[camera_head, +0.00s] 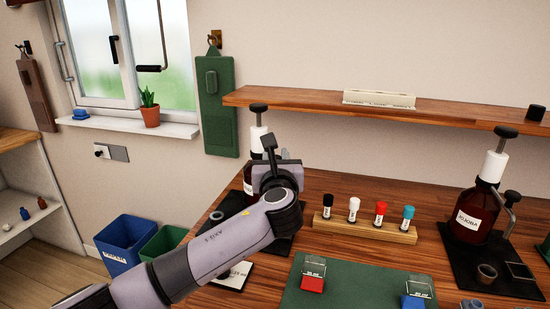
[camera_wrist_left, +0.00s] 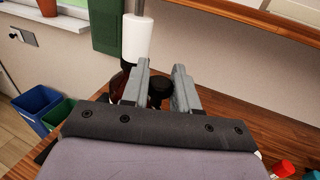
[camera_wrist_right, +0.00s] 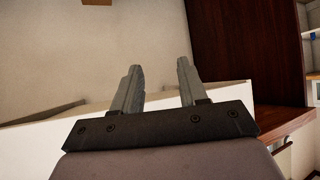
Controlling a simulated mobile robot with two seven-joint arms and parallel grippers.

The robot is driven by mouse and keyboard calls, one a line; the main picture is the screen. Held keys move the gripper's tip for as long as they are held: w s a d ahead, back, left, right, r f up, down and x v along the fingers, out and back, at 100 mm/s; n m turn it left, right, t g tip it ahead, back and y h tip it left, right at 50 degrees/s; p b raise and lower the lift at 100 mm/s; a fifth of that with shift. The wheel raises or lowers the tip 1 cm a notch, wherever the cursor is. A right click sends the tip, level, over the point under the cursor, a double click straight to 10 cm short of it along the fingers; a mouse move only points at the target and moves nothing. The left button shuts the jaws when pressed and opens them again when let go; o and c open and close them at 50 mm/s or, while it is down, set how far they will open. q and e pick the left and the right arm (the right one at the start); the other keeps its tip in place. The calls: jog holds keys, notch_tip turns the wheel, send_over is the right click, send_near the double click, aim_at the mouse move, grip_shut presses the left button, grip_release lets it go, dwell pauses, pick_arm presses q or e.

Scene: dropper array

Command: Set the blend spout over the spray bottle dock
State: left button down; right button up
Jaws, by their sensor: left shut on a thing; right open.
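My left gripper (camera_head: 283,160) is beside the left pump bottle, its arm hiding much of that station. In the left wrist view, its fingers (camera_wrist_left: 161,82) have a dark round knob (camera_wrist_left: 160,92) between them; what the knob belongs to is hidden. I cannot make out the blend spout for certain. The left brown bottle has a white pump neck (camera_head: 257,138), also in the left wrist view (camera_wrist_left: 137,38). A ring (camera_head: 217,215) shows left of my arm; whether it is the spray bottle dock I cannot tell. My right gripper (camera_wrist_right: 157,85) is open and empty, facing a wall.
A wooden rack (camera_head: 365,230) holds several capped vials. A green mat (camera_head: 360,285) carries red and blue pieces. The JOJOBA bottle (camera_head: 470,215) stands on a black base at right, with a small cup (camera_head: 487,272). A shelf (camera_head: 300,98) overhangs the bench (camera_head: 430,205); bins (camera_head: 124,240) stand left.

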pick_arm(q)
jog(key=shift+r, duration=0.4)
jog(key=c, duration=1)
grip_release()
jog(key=shift+o, duration=0.2)
jog(key=shift+f, duration=0.15)
jog(key=shift+f, duration=0.1)
jog(key=s, duration=0.7)
jog(key=shift+d+b, duration=0.3)
jog(key=shift+s, duration=0.1)
